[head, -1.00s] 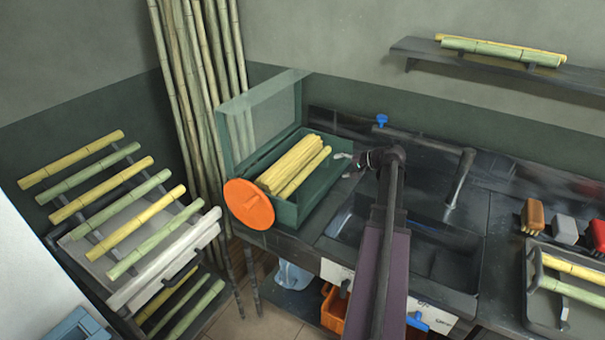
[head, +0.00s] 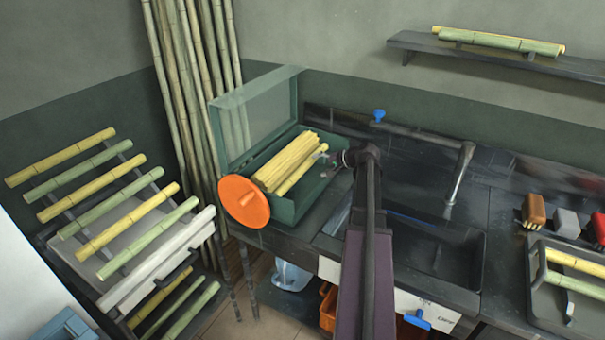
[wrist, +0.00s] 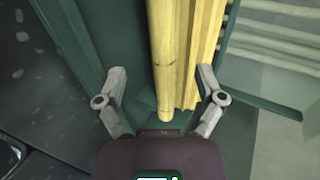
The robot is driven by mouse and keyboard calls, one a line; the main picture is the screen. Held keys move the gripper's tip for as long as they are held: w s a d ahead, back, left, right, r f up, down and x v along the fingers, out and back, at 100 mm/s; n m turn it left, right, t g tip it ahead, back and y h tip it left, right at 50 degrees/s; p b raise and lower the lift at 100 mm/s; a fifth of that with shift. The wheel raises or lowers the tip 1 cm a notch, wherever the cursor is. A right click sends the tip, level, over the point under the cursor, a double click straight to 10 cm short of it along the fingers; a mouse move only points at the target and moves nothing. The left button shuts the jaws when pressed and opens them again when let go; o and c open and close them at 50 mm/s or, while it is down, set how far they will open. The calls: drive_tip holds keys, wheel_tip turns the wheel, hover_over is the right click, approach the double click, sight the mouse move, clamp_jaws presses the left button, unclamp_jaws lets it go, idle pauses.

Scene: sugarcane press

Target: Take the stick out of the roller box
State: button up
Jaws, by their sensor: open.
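The green roller box (head: 285,211) stands at the left end of the counter with its lid raised. Inside lies a bundle of yellow sticks (head: 284,160), with a single yellow stick (head: 300,172) along its right side. My gripper (head: 325,160) is open at the right side of the box. In the wrist view, the single stick (wrist: 161,55) runs between the open fingers of my gripper (wrist: 161,72), and its near end shows. The bundle (wrist: 196,50) lies just right of it. The fingers do not appear to grip anything.
An orange disc (head: 244,202) is at the box's front. A sink (head: 430,260) lies to the right, with a tap (head: 459,175). A rack of yellow and green canes (head: 110,225) stands left. A tray (head: 540,305) and brushes (head: 534,208) are far right.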

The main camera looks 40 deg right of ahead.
sight(307, 167)
drive_tip(key=shift+w+a+f, duration=0.2)
drive_tip(key=shift+w+f, duration=0.1)
drive_tip(key=shift+w, duration=0.2)
drive_tip(key=shift+b+x, duration=1.25)
drive_tip(key=shift+x, duration=1.35)
drive_tip(key=shift+a+r, duration=0.1)
drive_tip(key=shift+r, duration=0.05)
clamp_jaws()
